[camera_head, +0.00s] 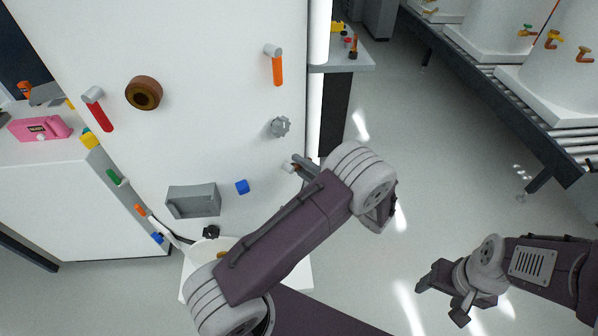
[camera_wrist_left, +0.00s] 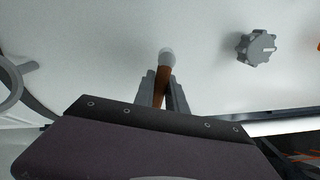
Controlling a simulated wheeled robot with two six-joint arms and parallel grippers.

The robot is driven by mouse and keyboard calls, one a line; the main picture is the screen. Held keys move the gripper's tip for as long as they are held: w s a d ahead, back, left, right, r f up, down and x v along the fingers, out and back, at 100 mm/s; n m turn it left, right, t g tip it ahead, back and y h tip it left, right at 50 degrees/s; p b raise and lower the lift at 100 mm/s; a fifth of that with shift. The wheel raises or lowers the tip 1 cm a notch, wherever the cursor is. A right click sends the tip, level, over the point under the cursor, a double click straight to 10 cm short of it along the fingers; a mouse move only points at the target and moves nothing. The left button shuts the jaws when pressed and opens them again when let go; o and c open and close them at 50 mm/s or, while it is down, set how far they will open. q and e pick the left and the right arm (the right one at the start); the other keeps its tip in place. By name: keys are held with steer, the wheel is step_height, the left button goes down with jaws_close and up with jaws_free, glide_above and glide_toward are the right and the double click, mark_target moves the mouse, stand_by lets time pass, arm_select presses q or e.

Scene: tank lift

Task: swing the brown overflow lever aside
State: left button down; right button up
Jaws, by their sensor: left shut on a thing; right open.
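The brown overflow lever (camera_wrist_left: 159,88) hangs from a pale round pivot (camera_wrist_left: 167,57) on the white tank wall. In the left wrist view it points down, slightly tilted, between the two fingers of my left gripper (camera_wrist_left: 162,92). The fingers are closed on it from both sides. In the head view my left gripper (camera_head: 301,165) is at the wall near its right edge; the pivot's pale end (camera_head: 288,168) shows beside it and the lever itself is mostly hidden. My right gripper (camera_head: 443,298) is open and empty, well off to the lower right over the floor.
A grey knob (camera_head: 280,127) and an orange lever (camera_head: 277,70) are above on the wall. A red lever (camera_head: 100,110), a brown ring (camera_head: 144,93), a grey box (camera_head: 193,200) and a blue block (camera_head: 242,187) are to the left. Floor right of the tank is free.

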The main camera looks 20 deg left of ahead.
arm_select(q)
steer(key=shift+r+n+b, duration=0.35)
steer(key=shift+n+b, duration=0.5)
steer(key=shift+n, duration=0.45)
steer(key=c, duration=1.4)
jaws_free()
steer(key=shift+r, duration=0.1)
steer(key=shift+o, duration=0.2)
steer(key=v, duration=0.9)
steer(key=shift+b, duration=0.3)
